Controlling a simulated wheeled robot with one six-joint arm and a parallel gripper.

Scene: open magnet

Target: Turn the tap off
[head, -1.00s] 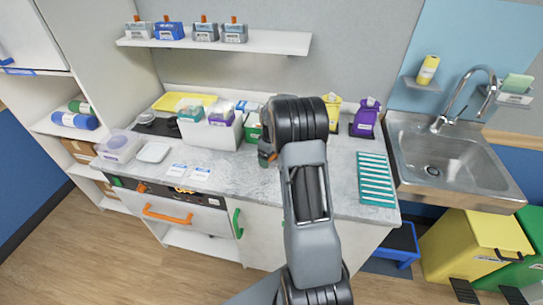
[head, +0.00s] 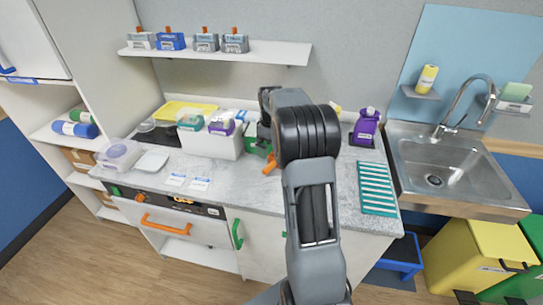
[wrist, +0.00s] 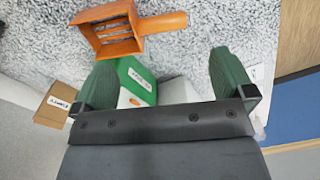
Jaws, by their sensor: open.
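The silver tap (head: 441,130) stands at the back left of the steel sink (head: 440,158), on the right in the head view. Its curved spout arches over the basin. I cannot tell whether water runs from it. My gripper is mostly hidden behind my arm in the head view, over the counter well left of the tap. In the wrist view my gripper (wrist: 160,78) is open, its two green fingers apart with nothing held between them. The tap does not show in the wrist view.
An orange slotted scoop (wrist: 110,32) lies beyond the fingers on the speckled counter (head: 320,190); a green-and-white box (wrist: 136,82) shows between them. Yellow bin (head: 465,262) below.

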